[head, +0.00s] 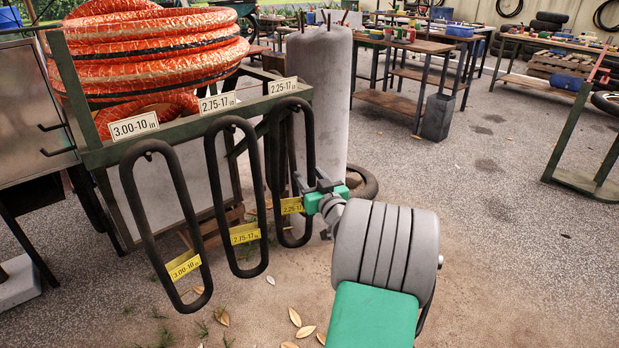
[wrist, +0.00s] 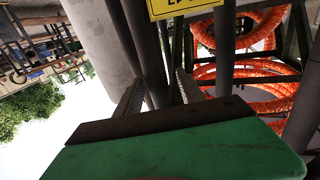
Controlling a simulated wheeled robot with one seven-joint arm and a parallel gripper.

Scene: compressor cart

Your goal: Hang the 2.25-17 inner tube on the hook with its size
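The 2.25-17 inner tube (head: 311,140), a long dark loop with a yellow size tag (head: 291,206), hangs upright below the 2.25-17 sign (head: 283,86). Its top is at the rail; I cannot see clearly how it sits on the hook. My gripper (head: 312,186) is at the tube's right side, low, near the tag. In the wrist view, its two fingers (wrist: 158,88) stand apart on either side of a dark tube length (wrist: 150,62), with the yellow tag (wrist: 180,7) above. The fingers look wider apart than the tube is thick.
The 2.75-17 tube (head: 218,190) and 3.00-10 tube (head: 135,195) hang to the left under their signs (head: 217,102) (head: 135,125). A grey cylinder (head: 320,90) stands close behind the gripper. Orange coils (head: 150,50) fill the rack behind. Open floor (head: 490,230) lies to the right.

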